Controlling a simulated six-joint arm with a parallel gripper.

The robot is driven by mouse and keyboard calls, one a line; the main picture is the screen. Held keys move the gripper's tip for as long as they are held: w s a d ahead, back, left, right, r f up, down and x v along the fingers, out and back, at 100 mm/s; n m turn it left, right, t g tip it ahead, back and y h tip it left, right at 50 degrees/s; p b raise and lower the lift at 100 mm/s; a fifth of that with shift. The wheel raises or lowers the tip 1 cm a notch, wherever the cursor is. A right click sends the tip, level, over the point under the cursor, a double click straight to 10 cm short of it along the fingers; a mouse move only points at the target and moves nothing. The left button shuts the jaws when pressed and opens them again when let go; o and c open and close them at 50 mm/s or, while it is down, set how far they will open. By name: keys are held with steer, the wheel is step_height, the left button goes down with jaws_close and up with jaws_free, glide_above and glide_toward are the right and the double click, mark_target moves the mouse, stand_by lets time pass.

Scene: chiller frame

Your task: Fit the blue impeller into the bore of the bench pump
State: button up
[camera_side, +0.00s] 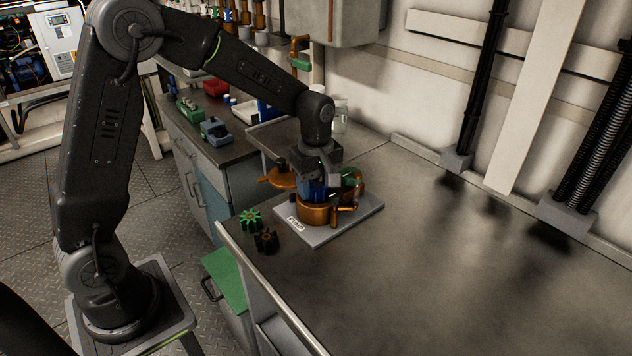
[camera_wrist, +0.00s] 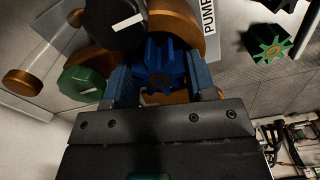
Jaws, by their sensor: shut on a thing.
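The blue impeller (camera_wrist: 162,62) is between the two fingers of my gripper (camera_wrist: 160,85) in the wrist view, and the gripper is shut on it. In the side view the impeller (camera_side: 314,188) shows as a blue patch under my gripper (camera_side: 318,182). The bench pump (camera_side: 316,214) is a copper-coloured round body on a grey plate labelled PUMP. The impeller is at the top of the pump body, over or partly in the bore. The fingers and pump parts hide the bore, so I cannot tell how deep it sits. The pump body also shows in the wrist view (camera_wrist: 185,22).
A green impeller (camera_side: 250,220) and a dark impeller (camera_side: 266,241) lie on the bench left of the plate (camera_side: 345,225). A copper disc (camera_side: 279,178) stands beside the pump. A green round part (camera_side: 351,178) is right of my gripper. The bench's right side is clear.

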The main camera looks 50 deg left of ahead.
steer(key=o, duration=1)
steer(key=shift+r, duration=3.5)
steer(key=shift+s+r, duration=0.2)
steer(key=s+d+r+m+t, duration=0.1)
steer(key=s+r+m+t, duration=0.1)
steer(key=s+m, duration=0.3)
steer(key=s+d+r+m+t, duration=0.1)
steer(key=s+r+m, duration=0.1)
steer(key=s+m, duration=0.3)
steer(key=s+d+r+m+t, duration=0.1)
steer(key=s+m, duration=0.4)
steer(key=s, duration=0.6)
steer(key=shift+d+r+m+t, duration=0.4)
steer(key=shift+r+t, duration=0.2)
steer(key=shift+t, duration=0.2)
